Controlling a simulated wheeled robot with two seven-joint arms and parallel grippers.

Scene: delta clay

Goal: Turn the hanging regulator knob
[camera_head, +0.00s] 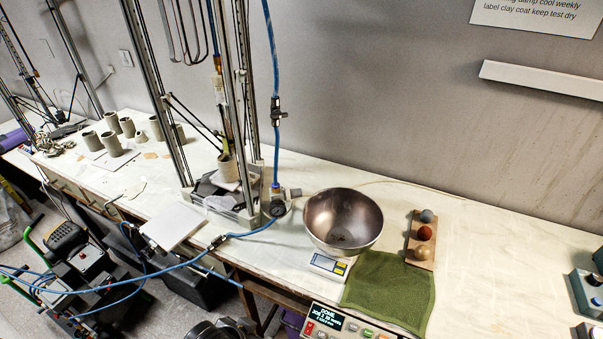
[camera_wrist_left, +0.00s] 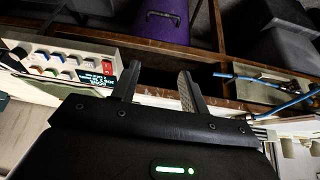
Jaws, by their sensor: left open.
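The regulator (camera_head: 278,202) hangs at the lower end of a blue hose (camera_head: 272,60), beside the metal frame on the bench in the head view. It has a round dark gauge facing forward and a grey knob (camera_head: 294,192) sticking out to the right. Another blue hose runs from it to the lower left. My left gripper (camera_wrist_left: 158,72) shows only in the left wrist view, with its two dark fingers apart and nothing between them. I cannot make out the regulator in that view. My right gripper is in neither view.
A steel bowl (camera_head: 343,219) on a small scale (camera_head: 330,266) stands right of the regulator. Behind the fingers are a bench edge, a button panel (camera_wrist_left: 75,66), a purple case (camera_wrist_left: 165,22) and a blue hose (camera_wrist_left: 285,106). A green towel (camera_head: 390,292) lies at the front.

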